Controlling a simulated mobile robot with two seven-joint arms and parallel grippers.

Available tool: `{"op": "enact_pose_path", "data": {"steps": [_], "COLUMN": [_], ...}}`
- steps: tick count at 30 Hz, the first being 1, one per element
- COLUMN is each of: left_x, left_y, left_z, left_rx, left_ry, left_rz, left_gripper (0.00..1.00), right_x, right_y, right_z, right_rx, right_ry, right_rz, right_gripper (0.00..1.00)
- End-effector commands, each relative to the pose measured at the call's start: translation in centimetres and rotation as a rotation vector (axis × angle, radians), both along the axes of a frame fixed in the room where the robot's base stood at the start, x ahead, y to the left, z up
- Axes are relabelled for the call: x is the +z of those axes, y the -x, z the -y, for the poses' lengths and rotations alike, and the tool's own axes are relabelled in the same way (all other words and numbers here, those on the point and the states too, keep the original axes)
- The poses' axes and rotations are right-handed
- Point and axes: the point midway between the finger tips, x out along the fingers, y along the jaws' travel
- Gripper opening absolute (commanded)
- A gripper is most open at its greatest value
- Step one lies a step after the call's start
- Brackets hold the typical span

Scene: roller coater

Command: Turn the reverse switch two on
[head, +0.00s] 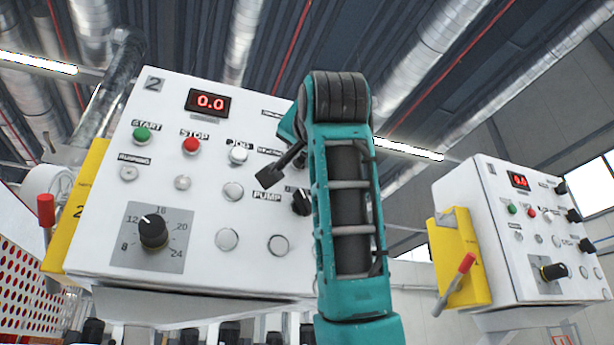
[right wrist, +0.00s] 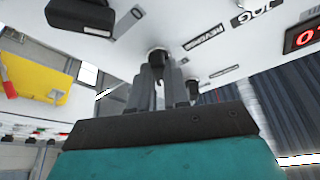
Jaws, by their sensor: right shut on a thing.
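The white control panel marked 2 (head: 205,258) fills the left and middle of the head view. Its REVERSE label shows in the right wrist view (right wrist: 207,38), with a small dark switch (right wrist: 158,54) beside it. My right gripper (right wrist: 160,68) is shut on this switch, its two fingers pointing at the panel face. Which way the switch is turned is hidden between the fingers. In the head view my right arm covers the switch and fingertips. My left gripper is in neither view.
The black pump switch (head: 301,202) sits close beside my right arm. A large black dial (head: 153,232), the green START button (head: 142,134) and the red STOP button (head: 191,146) are further left. A second panel (head: 470,205) with a yellow box (head: 447,262) stands at right.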

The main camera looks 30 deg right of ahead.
Motion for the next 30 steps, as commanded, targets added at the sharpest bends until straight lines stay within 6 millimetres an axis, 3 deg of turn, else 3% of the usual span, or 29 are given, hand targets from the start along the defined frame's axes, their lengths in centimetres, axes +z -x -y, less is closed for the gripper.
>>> {"op": "enact_pose_path", "data": {"steps": [11, 12, 19, 30], "left_x": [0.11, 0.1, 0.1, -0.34], "left_y": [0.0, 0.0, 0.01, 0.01], "left_z": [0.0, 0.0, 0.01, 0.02], "left_rx": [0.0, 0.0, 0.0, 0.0], "left_ry": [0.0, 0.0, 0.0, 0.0], "left_rz": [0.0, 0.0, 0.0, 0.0], "left_gripper": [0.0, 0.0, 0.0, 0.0], "right_x": [0.05, 0.05, 0.04, -0.31], "right_y": [0.03, 0.03, 0.03, 0.71], "right_z": [-0.02, -0.02, -0.01, -0.38], "right_rx": [0.001, 0.001, 0.0, 0.0], "right_ry": [-0.041, -0.041, -0.039, -0.037], "right_rz": [0.012, 0.012, 0.011, 0.013], "right_gripper": [0.0, 0.18, 0.4, 0.41]}}
